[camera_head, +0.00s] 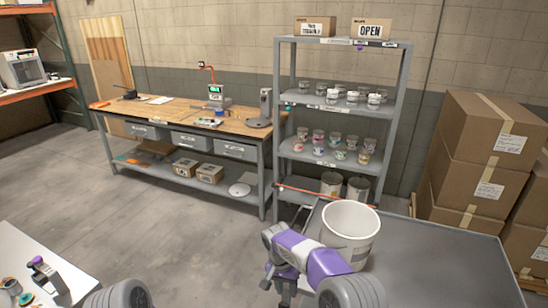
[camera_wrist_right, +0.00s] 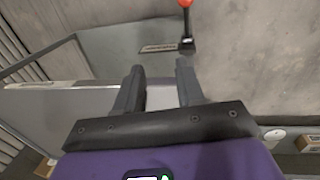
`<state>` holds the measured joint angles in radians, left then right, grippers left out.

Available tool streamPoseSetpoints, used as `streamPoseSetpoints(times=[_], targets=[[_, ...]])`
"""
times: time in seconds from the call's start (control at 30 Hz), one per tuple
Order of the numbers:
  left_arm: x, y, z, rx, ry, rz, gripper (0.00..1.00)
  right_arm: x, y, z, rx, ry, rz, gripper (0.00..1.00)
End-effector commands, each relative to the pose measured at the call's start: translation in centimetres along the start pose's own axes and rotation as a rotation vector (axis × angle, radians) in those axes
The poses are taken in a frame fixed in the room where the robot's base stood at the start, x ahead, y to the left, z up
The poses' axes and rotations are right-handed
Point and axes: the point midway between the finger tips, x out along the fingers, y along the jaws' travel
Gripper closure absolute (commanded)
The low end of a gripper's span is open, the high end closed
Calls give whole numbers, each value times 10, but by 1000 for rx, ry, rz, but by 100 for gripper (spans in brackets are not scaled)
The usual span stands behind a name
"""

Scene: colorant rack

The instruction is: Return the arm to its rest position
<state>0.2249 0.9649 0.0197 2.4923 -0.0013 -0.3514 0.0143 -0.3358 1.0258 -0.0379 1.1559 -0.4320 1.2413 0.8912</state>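My right arm (camera_head: 310,255), purple and grey, is bent at the bottom centre of the head view, in front of the white bucket. Its gripper (camera_head: 280,287) hangs low at the near left of the grey table and shows only small there. In the right wrist view the two dark fingers of this gripper (camera_wrist_right: 159,88) stand apart with nothing between them. The gripper is open and empty. My left gripper is not in view.
A white bucket (camera_head: 351,222) stands on the grey table (camera_head: 435,262) close to my right arm. A shelf rack (camera_head: 283,150) with several small cans stands behind. Cardboard boxes (camera_head: 490,135) are stacked at right. A wooden workbench (camera_head: 180,112) stands back left. Open floor lies between.

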Motion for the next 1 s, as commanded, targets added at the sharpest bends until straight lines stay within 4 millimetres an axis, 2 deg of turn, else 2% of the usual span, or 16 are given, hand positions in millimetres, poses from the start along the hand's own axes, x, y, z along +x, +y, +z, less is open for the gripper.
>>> streamPoseSetpoints(times=[0.27,0.43,0.57,0.7,0.83,1.0], targets=[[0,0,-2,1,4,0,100,68,8,20,-99,-70,-112,62],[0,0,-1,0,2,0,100,117,18,47,-156,-112,-213,62],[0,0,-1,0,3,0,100,161,33,84,-187,-139,-321,62],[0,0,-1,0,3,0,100,197,56,133,-187,-135,-433,62],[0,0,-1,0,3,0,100,215,80,178,-167,-106,-496,62],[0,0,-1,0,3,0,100,222,107,220,-146,-59,-521,62]])
